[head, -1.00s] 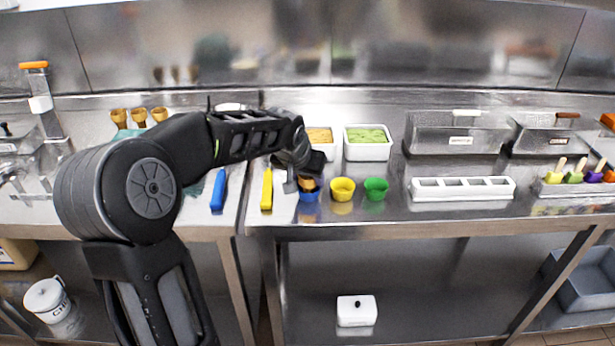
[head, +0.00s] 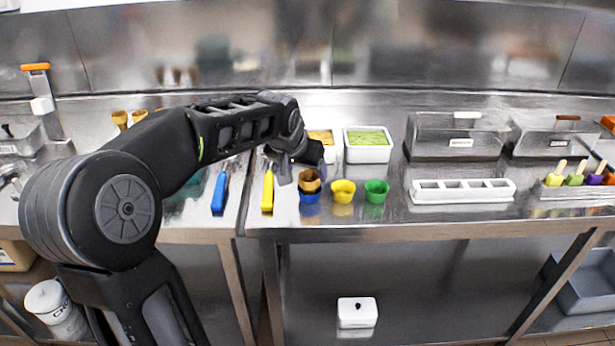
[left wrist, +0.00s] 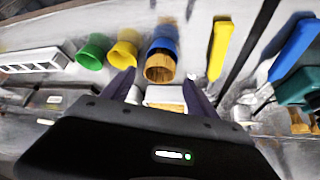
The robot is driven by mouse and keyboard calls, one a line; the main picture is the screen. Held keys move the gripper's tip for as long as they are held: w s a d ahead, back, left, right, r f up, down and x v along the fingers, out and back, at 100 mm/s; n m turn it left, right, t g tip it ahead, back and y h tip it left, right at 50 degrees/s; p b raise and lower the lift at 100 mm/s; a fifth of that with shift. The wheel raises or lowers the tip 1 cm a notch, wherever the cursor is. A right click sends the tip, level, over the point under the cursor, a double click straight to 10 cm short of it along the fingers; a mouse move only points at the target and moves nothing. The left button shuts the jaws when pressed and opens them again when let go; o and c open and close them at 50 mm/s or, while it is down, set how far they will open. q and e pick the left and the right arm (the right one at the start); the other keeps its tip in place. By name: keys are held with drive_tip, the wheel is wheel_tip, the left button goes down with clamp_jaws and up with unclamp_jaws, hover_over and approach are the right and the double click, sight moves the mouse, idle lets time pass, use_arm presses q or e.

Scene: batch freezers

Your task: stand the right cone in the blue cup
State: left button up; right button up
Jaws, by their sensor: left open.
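A tan waffle cone (head: 309,180) stands in the blue cup (head: 310,197) on the steel counter, its open mouth showing above the rim. In the left wrist view the cone (left wrist: 160,68) shows its ribbed mouth, with the blue cup (left wrist: 164,45) around its lower part. My left gripper (head: 312,154) is open and empty, behind and just above the cone, apart from it. In the left wrist view its two dark fingers (left wrist: 158,84) are spread with nothing between them. My right gripper is not in view.
A yellow cup (head: 342,191) and a green cup (head: 376,191) stand right of the blue cup. A yellow-handled tool (head: 267,191) lies to its left. Tubs (head: 367,153) stand behind. Two other cones (head: 120,119) show at the left, partly behind my arm.

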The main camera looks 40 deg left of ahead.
use_arm(q)
drive_tip(key=v, duration=0.7)
idle(0.7)
